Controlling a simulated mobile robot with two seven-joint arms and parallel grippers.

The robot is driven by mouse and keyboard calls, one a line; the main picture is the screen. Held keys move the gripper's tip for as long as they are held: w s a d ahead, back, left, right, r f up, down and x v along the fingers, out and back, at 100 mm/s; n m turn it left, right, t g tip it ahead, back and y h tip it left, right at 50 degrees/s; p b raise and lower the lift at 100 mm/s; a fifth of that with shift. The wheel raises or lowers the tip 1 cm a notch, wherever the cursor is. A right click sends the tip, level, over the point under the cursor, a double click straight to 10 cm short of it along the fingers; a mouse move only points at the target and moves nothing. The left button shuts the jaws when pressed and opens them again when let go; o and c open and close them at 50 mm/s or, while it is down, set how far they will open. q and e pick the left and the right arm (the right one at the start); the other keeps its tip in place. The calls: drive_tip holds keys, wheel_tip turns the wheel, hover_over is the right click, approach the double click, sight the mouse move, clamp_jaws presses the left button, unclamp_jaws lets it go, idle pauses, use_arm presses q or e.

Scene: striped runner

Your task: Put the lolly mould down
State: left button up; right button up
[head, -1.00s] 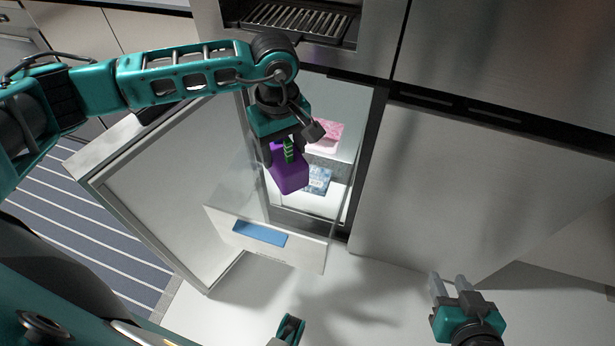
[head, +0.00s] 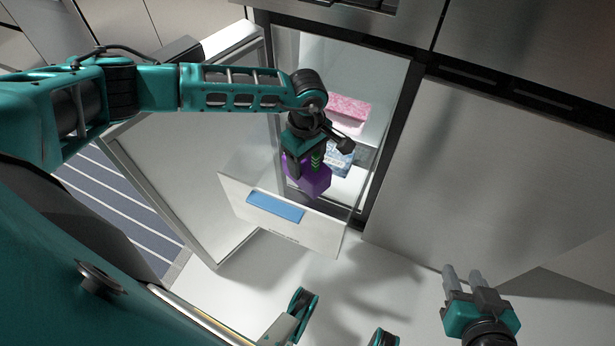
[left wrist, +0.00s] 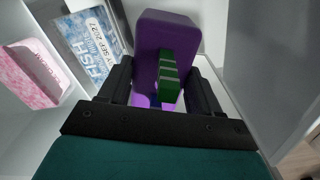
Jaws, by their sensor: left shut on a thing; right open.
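The lolly mould is a purple block (head: 313,181) with a green part on it. It also shows in the left wrist view (left wrist: 165,32), between the dark fingers. My left gripper (head: 306,165) is shut on it and holds it over the pulled-out clear drawer (head: 340,235) of the open cabinet. Whether the mould touches the drawer's floor cannot be told. My right gripper (head: 462,280) is open and empty at the lower right, away from the drawer.
A pink box (head: 346,112) and a blue-and-white packet (head: 338,160) lie inside the cabinet; the packet shows print in the left wrist view (left wrist: 92,45). The open door (head: 190,170) stands left of the drawer. The white floor in front is clear.

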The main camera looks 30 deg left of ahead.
sight(307, 162)
use_arm(q)
drive_tip(key=shift+f+b, duration=0.7)
drive_tip(key=shift+f, duration=2.5)
drive_tip(key=shift+f, duration=0.25)
drive_tip(key=o, duration=1.2)
drive_tip(key=shift+r, duration=0.1)
drive_tip(key=shift+r, duration=0.25)
wheel_tip(307, 162, up, 12)
drive_tip(key=p, duration=0.3)
drive_tip(key=shift+f, duration=0.1)
